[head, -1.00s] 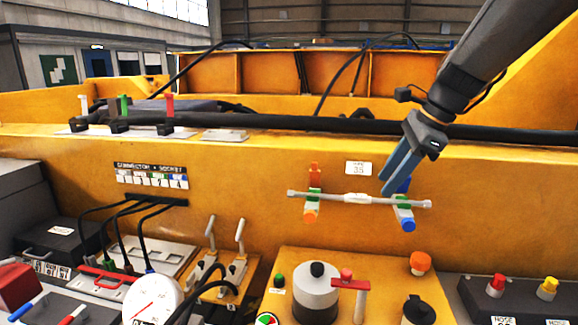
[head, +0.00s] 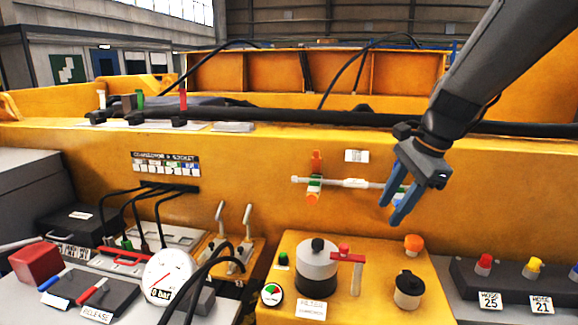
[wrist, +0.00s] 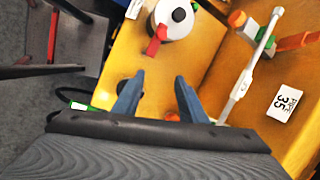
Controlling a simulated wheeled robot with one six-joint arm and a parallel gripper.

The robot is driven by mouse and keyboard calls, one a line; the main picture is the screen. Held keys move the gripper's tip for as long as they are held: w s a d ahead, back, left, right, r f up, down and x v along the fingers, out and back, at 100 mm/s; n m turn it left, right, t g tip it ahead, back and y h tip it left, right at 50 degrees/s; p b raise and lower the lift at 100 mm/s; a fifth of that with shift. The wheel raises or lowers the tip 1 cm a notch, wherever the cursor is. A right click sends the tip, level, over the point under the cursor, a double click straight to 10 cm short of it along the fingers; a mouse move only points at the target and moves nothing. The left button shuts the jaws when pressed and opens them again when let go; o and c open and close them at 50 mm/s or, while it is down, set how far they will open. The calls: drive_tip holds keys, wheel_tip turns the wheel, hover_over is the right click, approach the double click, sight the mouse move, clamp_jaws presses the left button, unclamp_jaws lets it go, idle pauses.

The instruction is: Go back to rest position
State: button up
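My gripper (head: 391,214) has two blue fingers that stand apart with nothing between them. In the head view it hangs at the right, in front of the right end of a thin grey pipe (head: 330,181) on the yellow casting wall (head: 240,195). It hides most of the pipe's right-hand blue-and-green holder. The left holder (head: 314,188), orange and green, is in plain view. In the wrist view the open fingers (wrist: 158,76) point over the yellow panel, with the pipe (wrist: 245,75) to their right and apart from them.
A yellow panel (head: 345,295) below carries a grey-white cylinder (head: 317,270) with a red handle, and an orange knob (head: 413,244). A gauge (head: 169,277), two levers (head: 221,215) and black cables stand left. Coloured hose caps (head: 533,266) are at right.

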drive_tip(key=s+a+f+n+h+b, duration=0.1)
drive_tip(key=s+f+n+b, duration=0.1)
drive_tip(key=s+f+n, duration=0.4)
drive_tip(key=s+a+f+n+g+h+b, duration=0.1)
drive_tip(key=s+a+f+n+h, duration=0.1)
drive_tip(key=s+f+n, duration=0.5)
wheel_tip(320, 180, down, 7)
drive_tip(key=n, duration=0.3)
drive_tip(key=shift+s+a+r+b, duration=0.2)
drive_tip(key=shift+s+b, duration=0.1)
drive_tip(key=shift+b, duration=0.1)
